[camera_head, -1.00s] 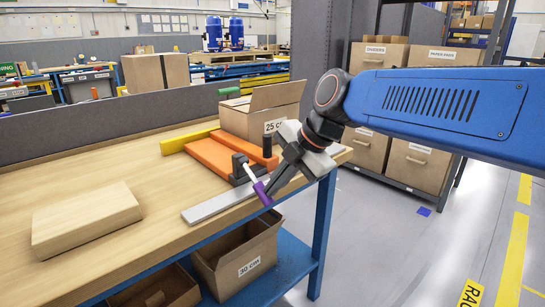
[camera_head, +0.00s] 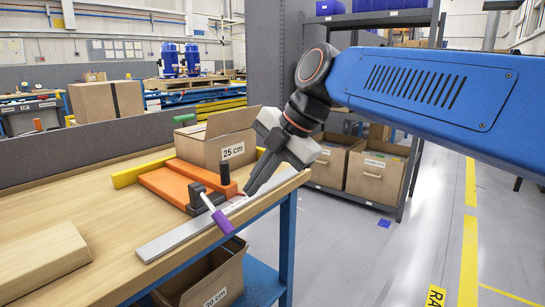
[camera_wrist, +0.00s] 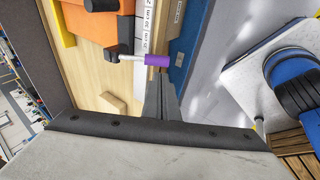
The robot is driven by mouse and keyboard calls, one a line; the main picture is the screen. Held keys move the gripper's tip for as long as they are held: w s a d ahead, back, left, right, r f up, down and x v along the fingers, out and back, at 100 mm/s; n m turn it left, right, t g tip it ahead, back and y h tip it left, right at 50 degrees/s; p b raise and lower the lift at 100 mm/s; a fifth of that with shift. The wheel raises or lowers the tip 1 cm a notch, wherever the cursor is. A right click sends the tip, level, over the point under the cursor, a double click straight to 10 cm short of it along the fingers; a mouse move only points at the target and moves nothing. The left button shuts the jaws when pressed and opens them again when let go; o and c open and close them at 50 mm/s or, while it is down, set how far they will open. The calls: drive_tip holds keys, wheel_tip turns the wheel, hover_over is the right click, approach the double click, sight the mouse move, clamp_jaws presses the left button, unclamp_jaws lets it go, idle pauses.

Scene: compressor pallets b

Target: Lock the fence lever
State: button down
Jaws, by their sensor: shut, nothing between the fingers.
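The fence lever, with its pale shaft and purple grip (camera_head: 222,221), slants down over the bench's front edge from a black clamp (camera_head: 197,197) on the orange fence (camera_head: 170,187). My gripper (camera_head: 247,193) is shut and empty, just right of the lever and above the metal rail. In the wrist view the purple grip (camera_wrist: 158,60) points sideways off the clamp, just beyond my shut fingertips (camera_wrist: 163,80). Whether they touch it I cannot tell. The ruler scale (camera_wrist: 148,25) lies beside the fence.
A metal rail (camera_head: 170,239) runs along the bench's front edge. A wooden block (camera_head: 38,262) lies at the left. An open 25 cm carton (camera_head: 203,153) stands behind the fence. Another carton (camera_head: 205,275) is below the bench. Clear floor lies to the right.

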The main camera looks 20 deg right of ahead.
drive_tip(key=v, duration=0.7)
drive_tip(key=shift+s+r, duration=0.1)
drive_tip(key=shift+r, duration=0.05)
drive_tip(key=s+d+f+m+h, duration=0.1)
drive_tip(key=s+d+f+m, duration=0.2)
drive_tip(key=f+m, duration=0.5)
drive_tip(key=s+d+f+m+h, duration=0.2)
drive_tip(key=s+f+m, duration=0.1)
drive_tip(key=f+m, duration=0.5)
drive_tip(key=s+d+f+m+h, duration=0.2)
drive_tip(key=f+m, duration=0.6)
drive_tip(key=f, duration=0.5)
drive_tip(key=shift+s+d+m+t, duration=0.3)
drive_tip(key=shift+s+d+t, duration=0.1)
drive_tip(key=shift+s+d, duration=0.4)
